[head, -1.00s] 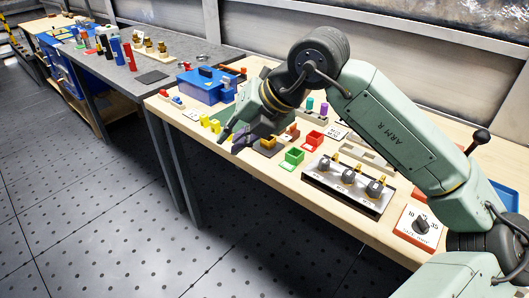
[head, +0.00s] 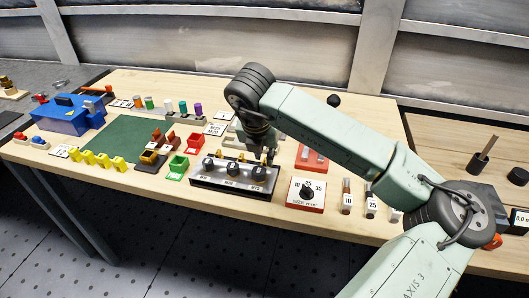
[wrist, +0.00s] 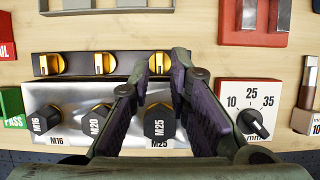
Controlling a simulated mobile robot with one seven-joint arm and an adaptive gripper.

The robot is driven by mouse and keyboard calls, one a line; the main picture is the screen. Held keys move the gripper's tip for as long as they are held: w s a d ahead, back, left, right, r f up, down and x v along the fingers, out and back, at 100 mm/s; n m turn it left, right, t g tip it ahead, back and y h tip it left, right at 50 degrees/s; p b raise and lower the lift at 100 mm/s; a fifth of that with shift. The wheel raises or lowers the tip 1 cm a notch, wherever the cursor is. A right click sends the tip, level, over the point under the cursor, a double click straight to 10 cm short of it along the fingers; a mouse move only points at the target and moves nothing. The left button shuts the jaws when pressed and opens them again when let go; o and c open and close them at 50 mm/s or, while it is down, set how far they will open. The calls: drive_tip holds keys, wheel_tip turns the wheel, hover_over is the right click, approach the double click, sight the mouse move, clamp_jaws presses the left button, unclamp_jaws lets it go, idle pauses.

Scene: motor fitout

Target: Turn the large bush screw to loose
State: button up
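A metal block (wrist: 75,95) carries black hex-headed pieces marked M16 (wrist: 45,119), M20 (wrist: 97,119) and M25 (wrist: 158,122). I cannot tell which of these the bush screw is. In the head view, the M25 head (head: 257,173) is at the block's right end. My gripper (wrist: 161,62) is open, with its fingers apart on either side of M25 and the tips near the rightmost gold piece. Contact cannot be told. In the head view the gripper is partly hidden.
A dial marked 10, 25, 35 (wrist: 252,122) sits close to the right of the block. A red plate with grey pieces (wrist: 255,22) is behind it. Green (head: 176,168) and red (head: 195,144) bins stand left. A green mat (head: 125,138) lies farther left.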

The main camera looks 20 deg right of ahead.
sight(265, 162)
drive_tip(key=shift+x, duration=1.3)
drive_tip(key=shift+c, duration=0.3)
clamp_jaws()
